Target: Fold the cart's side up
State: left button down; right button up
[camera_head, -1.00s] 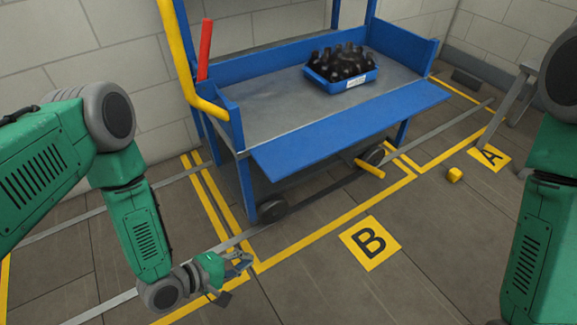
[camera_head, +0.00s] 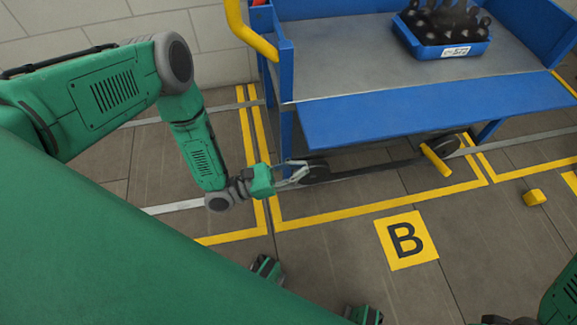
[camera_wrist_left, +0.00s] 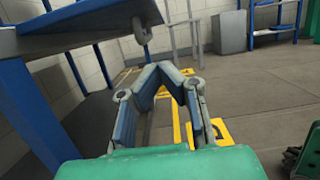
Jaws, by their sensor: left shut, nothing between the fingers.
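The blue cart's (camera_head: 283,75) long front side (camera_head: 430,112) is folded down and slopes outward from the edge of the grey deck (camera_head: 350,70). My left gripper (camera_head: 304,170) is low beside the cart, under the side's left end in the head view, in front of a wheel. Its fingers meet at the tips in the left wrist view (camera_wrist_left: 162,68), with nothing between them. There the side's underside (camera_wrist_left: 90,22) shows above and left of the fingers, apart from them. My right gripper cannot be made out; only part of that arm shows at the lower right.
A blue crate of dark bottles (camera_head: 440,48) stands on the deck. A yellow pedal-like bar (camera_head: 437,160) sticks out low at the front. A yellow block (camera_head: 534,197) lies on the floor.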

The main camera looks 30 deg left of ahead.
pick_arm(q)
jog(key=w+d+r, duration=0.2)
jog(key=d+r, duration=0.1)
jog(key=r, duration=0.2)
jog(key=shift+w+d+b, duration=0.2)
jog(key=shift+w+b, duration=0.1)
jog(key=shift+d, duration=0.1)
